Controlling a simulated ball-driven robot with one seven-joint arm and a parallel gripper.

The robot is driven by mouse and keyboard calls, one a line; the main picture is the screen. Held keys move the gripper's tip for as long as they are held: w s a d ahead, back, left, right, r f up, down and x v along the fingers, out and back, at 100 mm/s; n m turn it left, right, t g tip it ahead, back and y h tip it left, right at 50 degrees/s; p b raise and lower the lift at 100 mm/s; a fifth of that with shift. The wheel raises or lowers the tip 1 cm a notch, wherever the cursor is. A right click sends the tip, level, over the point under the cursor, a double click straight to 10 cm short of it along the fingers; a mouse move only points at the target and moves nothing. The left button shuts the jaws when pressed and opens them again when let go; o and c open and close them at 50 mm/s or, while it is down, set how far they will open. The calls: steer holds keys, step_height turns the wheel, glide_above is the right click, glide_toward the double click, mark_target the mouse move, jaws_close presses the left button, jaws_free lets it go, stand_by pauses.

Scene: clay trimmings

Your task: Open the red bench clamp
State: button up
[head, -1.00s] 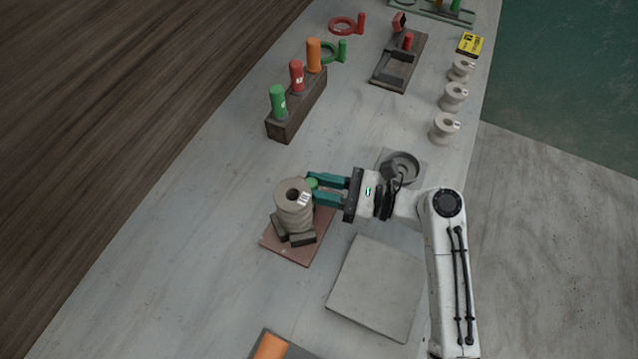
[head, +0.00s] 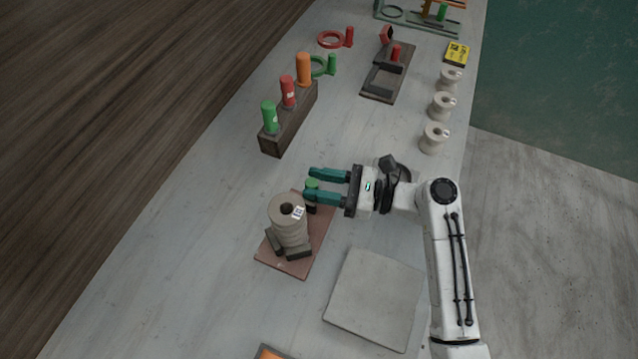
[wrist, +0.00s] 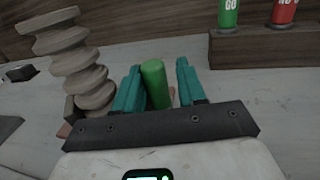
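A clamp-like fixture has a flat red-brown base (head: 280,266) and dark blocks around the foot of a stacked, ribbed grey-brown spool (head: 290,226). An upright green handle (head: 312,184) stands at its far side; it also shows in the wrist view (wrist: 156,84). My gripper (head: 325,184) is open, with its teal fingers on either side of the green handle. The handle is nearer the left finger in the wrist view; contact is not clear. Farther up the bench, a dark fixture (head: 376,97) carries a red upright handle (head: 396,53) and a tilted red part (head: 386,34).
A wooden block (head: 290,130) holds green, red and orange plugs. Several small spools (head: 435,138) line the bench's right edge, near a yellow box (head: 457,53).

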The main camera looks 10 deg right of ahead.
steer(key=shift+d, duration=0.1)
steer(key=b+v, duration=0.1)
steer(key=v, duration=0.9)
steer(key=shift+s+d, duration=0.15)
steer(key=shift+d, duration=0.2)
